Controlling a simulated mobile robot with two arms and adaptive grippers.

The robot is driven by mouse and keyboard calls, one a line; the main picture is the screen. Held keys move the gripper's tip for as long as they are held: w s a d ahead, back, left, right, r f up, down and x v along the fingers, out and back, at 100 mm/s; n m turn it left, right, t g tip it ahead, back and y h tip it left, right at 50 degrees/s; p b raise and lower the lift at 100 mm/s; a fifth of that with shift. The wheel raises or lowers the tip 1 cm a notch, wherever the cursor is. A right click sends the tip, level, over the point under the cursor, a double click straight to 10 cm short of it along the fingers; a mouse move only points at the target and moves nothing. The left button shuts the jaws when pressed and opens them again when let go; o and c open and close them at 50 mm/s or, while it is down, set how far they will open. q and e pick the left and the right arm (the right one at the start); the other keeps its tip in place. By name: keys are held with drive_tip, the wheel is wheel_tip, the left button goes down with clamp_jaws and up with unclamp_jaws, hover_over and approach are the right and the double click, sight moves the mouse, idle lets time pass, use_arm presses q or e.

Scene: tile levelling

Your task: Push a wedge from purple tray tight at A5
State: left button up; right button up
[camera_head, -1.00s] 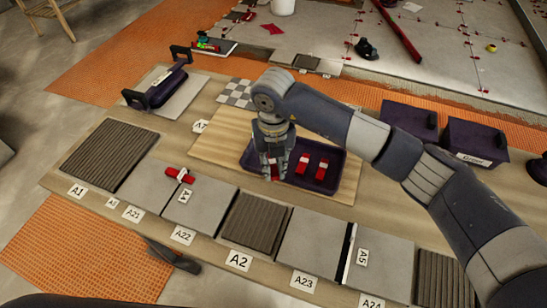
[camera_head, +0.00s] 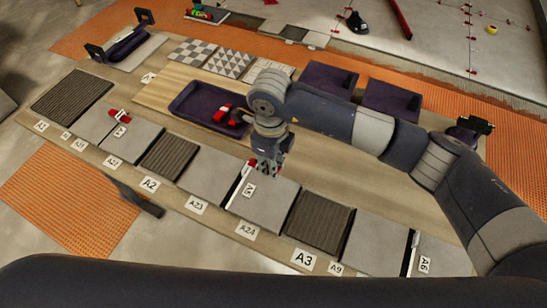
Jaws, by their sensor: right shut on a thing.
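My right gripper (camera_head: 268,172) is above the grey tiles, close behind the A5 label (camera_head: 249,190). It is shut on a red wedge (camera_head: 252,163), which is mostly hidden by the fingers. The wedge is near the far end of the A5 joint, where a white clip strip (camera_head: 237,184) stands in a dark gap; I cannot tell whether they touch. The purple tray (camera_head: 181,105) lies on the wooden board to the left, with red wedges (camera_head: 221,113) in it, partly hidden by my arm. My left gripper is out of view.
Another red wedge (camera_head: 120,115) sits at A4. A white strip (camera_head: 413,248) stands at A6. Grey and dark ribbed tiles (camera_head: 319,220) line the bench front. Purple bins (camera_head: 392,98) stand behind my arm. A dark tool (camera_head: 134,198) lies at the front edge.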

sight(269, 181)
drive_tip(key=shift+s+f, duration=0.1)
drive_tip(key=shift+a+f, duration=0.15)
drive_tip(key=shift+f, duration=0.25)
drive_tip(key=shift+f+b, duration=0.65)
wheel_tip(269, 181, down, 2)
drive_tip(key=shift+f+b, duration=0.15)
drive_tip(key=shift+b, duration=0.55)
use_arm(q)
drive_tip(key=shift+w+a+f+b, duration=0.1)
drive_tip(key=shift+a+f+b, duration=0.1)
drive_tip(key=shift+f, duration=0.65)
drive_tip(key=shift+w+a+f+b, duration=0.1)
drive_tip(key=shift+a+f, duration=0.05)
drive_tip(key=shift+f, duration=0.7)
use_arm(e)
drive_tip(key=shift+f, duration=0.65)
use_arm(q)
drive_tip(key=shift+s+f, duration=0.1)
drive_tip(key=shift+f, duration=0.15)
use_arm(e)
drive_tip(key=shift+f, duration=0.1)
use_arm(q)
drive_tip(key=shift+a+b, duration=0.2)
drive_tip(key=shift+b, duration=0.1)
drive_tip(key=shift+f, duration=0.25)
use_arm(e)
drive_tip(key=shift+w+a, duration=0.2)
drive_tip(key=shift+a, duration=0.05)
